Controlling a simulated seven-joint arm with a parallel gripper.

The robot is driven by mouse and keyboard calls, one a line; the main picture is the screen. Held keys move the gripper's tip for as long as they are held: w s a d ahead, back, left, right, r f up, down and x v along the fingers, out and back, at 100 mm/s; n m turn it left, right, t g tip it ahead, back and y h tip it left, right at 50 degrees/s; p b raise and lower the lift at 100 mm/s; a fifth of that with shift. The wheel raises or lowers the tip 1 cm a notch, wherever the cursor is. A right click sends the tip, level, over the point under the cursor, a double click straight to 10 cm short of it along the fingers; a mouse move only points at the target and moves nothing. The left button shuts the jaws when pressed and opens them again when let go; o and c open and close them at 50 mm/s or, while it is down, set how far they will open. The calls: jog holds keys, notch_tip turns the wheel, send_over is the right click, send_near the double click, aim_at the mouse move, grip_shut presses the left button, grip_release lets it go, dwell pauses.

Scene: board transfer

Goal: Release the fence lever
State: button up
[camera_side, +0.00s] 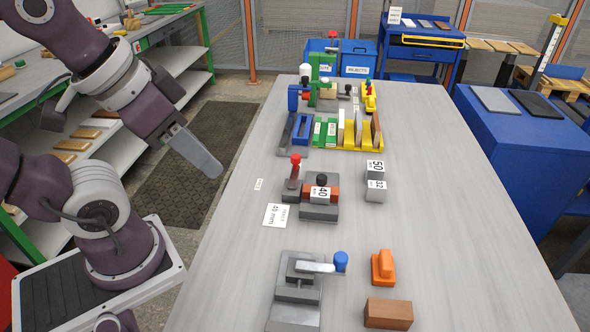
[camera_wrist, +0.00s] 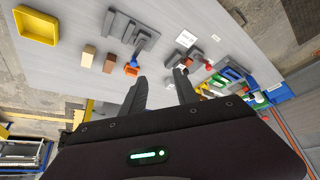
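Two levers show in the side view. A red-knobbed lever (camera_side: 294,172) stands upright at the left of a grey fixture (camera_side: 319,211) that carries an orange-red part and a white block marked 40 (camera_side: 320,195). Nearer the camera, a pale lever (camera_side: 314,267) with a blue knob (camera_side: 341,261) lies about level across another grey fixture (camera_side: 296,314). No label says which is the fence lever. My gripper (camera_side: 213,170) is raised left of the table, apart from both. In the wrist view my gripper (camera_wrist: 160,76) has its fingers apart with nothing between them.
A white 40 mm card (camera_side: 276,215) lies left of the marked fixture. Blocks marked 50 (camera_side: 375,168) and 32 (camera_side: 375,191) stand right of it. An orange piece (camera_side: 383,267) and brown block (camera_side: 388,313) are near the front. Racks (camera_side: 320,134) crowd the back; the right side is clear.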

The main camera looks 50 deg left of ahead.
jog(key=c, duration=0.3)
jog(key=shift+n+g+y, duration=0.5)
jog(key=shift+n+g, duration=0.3)
jog(key=shift+n, duration=0.1)
jog(key=w, duration=0.2)
jog(key=w+a+r, duration=0.1)
jog(key=w, duration=0.2)
jog(key=w+a, duration=0.1)
jog(key=w, duration=0.2)
jog(key=shift+r, duration=0.4)
grip_shut()
jog(key=w+a+f+n+g+y, duration=0.1)
jog(key=w+f, duration=0.1)
jog(key=w, duration=0.5)
jog(key=w+a+f+n+g+y, duration=0.1)
jog(key=w+a+f+n, duration=0.1)
jog(key=w, duration=0.4)
jog(key=w+a+f+n+y, duration=0.2)
jog(key=w+f+y, duration=0.2)
jog(key=w+f, duration=1)
notch_tip(320, 180, down, 2)
jog(key=shift+g, duration=0.4)
jog(key=shift+a, duration=0.15)
